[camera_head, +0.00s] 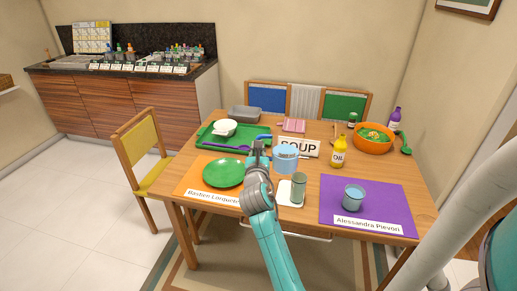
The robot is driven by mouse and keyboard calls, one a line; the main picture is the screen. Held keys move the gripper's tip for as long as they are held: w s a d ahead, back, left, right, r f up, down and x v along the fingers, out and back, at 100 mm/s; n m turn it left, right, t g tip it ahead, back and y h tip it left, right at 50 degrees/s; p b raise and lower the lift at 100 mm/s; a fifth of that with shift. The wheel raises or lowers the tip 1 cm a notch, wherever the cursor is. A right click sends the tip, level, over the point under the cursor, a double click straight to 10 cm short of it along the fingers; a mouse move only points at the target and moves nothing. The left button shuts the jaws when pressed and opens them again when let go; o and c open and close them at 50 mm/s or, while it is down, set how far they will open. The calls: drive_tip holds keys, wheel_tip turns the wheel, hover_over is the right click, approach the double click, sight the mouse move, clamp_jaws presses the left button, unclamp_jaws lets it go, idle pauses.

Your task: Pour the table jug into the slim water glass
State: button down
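The table jug (285,160) is a clear, bluish vessel near the middle of the table, in front of the SOUP sign. My gripper (259,148) is just left of the jug, at about the height of its rim. The view is too small to tell whether its fingers are open or shut, or whether they touch the jug. The slim water glass (299,188) is a narrow, grey-green upright cylinder on a white square coaster (285,199), in front of the jug. My wrist is close to the coaster's left side.
A wider glass with blue contents (353,196) stands on a purple mat (395,205) at right. A yellow oil bottle (339,152) stands right of the jug. A green plate (223,173) lies at left, with a green tray (207,139) behind. An orange bowl (365,144) is back right.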

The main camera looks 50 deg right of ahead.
drive_tip(key=shift+w+a+r+m, duration=0.1)
drive_tip(key=shift+w+r+m, duration=0.05)
drive_tip(key=shift+m, duration=0.65)
drive_tip(key=shift+w+a+r+m, duration=0.1)
drive_tip(key=shift+w+r+m, duration=0.05)
drive_tip(key=shift+m, duration=0.65)
drive_tip(key=shift+r+m, duration=0.55)
drive_tip(key=shift+m, duration=0.15)
